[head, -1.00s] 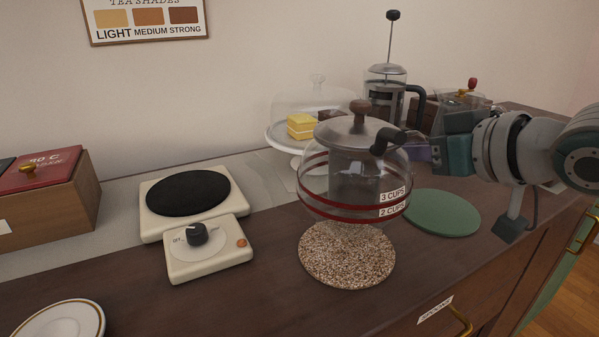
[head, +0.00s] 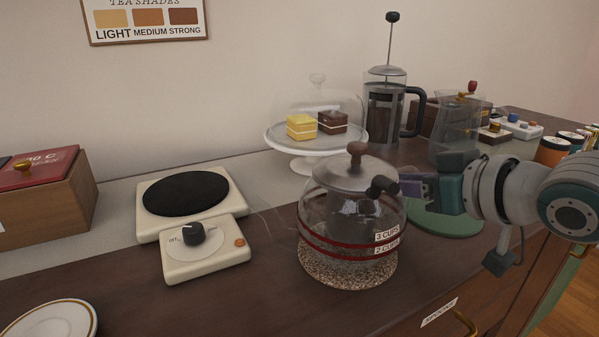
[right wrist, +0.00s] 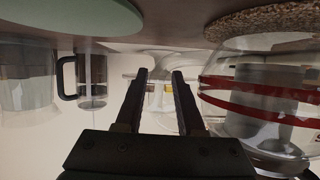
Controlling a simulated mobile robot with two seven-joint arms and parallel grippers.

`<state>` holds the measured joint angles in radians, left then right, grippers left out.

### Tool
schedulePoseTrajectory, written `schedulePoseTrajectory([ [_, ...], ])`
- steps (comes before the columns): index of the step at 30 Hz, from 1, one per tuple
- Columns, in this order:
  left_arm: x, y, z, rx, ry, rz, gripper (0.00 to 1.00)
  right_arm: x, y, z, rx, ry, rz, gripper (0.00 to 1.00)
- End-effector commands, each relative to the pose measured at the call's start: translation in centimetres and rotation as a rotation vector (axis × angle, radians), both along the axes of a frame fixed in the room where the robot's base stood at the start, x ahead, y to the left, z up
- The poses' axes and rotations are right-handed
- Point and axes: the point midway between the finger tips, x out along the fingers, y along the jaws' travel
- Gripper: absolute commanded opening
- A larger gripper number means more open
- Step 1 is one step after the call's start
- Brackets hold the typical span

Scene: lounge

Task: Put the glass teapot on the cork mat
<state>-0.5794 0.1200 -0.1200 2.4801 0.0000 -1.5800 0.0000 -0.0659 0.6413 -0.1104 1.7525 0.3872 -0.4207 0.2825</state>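The glass teapot (head: 325,222), with red bands and a metal lid, is upright over the speckled cork mat (head: 348,281), its base appearing to rest on it. In the right wrist view, which is upside down, the teapot (right wrist: 250,103) and mat (right wrist: 262,20) are at right. My right gripper (head: 408,187) is at the teapot's right side, by the dark handle fitting (head: 383,186). My left gripper is not in view.
A green mat (head: 460,225) lies partly behind my right gripper. A cake stand (head: 300,149) with two cakes and a French press (head: 383,112) stand behind. A hot plate (head: 187,193) is at left, with a saucer (head: 50,320) in front. Clear counter lies at the front.

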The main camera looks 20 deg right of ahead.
Motion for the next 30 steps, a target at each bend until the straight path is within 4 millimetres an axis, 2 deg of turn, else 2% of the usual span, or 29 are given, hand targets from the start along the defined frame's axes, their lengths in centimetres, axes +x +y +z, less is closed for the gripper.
schedulePoseTrajectory([
  [11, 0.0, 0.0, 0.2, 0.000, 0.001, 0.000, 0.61, 0.0, 0.0, 0.5, 0.000, -0.001, 0.000, 0.46],
  [14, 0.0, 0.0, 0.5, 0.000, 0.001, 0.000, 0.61, -0.8, -0.1, 0.7, 0.001, 0.001, 0.000, 0.46],
  [30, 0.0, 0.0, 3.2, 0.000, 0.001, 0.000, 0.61, -9.3, -0.9, 4.2, 0.000, 0.003, -0.001, 0.46],
])
